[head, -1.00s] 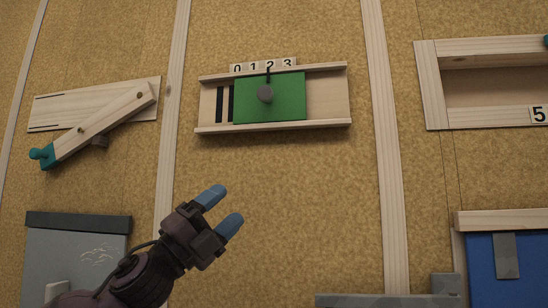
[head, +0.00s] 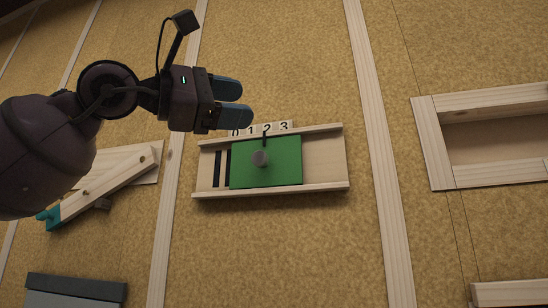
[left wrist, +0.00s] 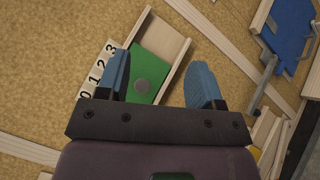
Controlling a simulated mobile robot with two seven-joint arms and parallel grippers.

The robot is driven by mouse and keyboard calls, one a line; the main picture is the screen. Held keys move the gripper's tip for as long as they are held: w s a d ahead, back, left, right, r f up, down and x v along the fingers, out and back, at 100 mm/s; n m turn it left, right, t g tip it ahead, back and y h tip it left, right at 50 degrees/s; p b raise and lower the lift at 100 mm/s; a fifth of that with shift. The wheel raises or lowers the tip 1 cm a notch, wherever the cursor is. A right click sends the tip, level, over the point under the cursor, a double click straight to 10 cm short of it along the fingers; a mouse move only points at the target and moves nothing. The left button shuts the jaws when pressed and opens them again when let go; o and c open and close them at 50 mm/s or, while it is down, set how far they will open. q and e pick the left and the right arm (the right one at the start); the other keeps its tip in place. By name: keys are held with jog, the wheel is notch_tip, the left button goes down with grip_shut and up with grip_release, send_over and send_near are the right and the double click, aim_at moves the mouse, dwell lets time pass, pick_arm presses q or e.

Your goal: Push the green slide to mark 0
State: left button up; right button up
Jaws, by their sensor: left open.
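The green slide (head: 280,165) sits between two wooden rails on the wall board, with a round grey knob (head: 259,158) on its face. Its black pointer stands at mark 2 on the number strip (head: 274,128), which reads 0 1 2 3. Bare wood (head: 325,160) shows to its right and two black stripes to its left. My left gripper (head: 242,102) is open and empty, above the left end of the strip in the head view. In the left wrist view the slide (left wrist: 137,62) and knob (left wrist: 142,86) show between the open blue fingers (left wrist: 160,80). My right gripper is out of view.
A wooden lever with a teal end (head: 48,216) is mounted at left, partly behind my left arm. A wooden frame (head: 432,150) is at right. A grey panel (head: 75,290) is at lower left. The wall below the slide is clear.

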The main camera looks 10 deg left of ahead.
aim_at(257, 158)
pick_arm(q)
jog(key=w+a+f+t+y, duration=0.3)
jog(key=w+a+t+y, duration=0.15)
jog(key=w+y, duration=0.3)
jog(key=shift+g, duration=0.45)
jog(key=p+x, duration=0.2)
jog(key=x, duration=0.6)
jog(key=shift+w+d+r, duration=0.15)
jog(key=shift+w, duration=0.15)
jog(key=shift+w+d, duration=0.2)
jog(key=shift+w, duration=0.35)
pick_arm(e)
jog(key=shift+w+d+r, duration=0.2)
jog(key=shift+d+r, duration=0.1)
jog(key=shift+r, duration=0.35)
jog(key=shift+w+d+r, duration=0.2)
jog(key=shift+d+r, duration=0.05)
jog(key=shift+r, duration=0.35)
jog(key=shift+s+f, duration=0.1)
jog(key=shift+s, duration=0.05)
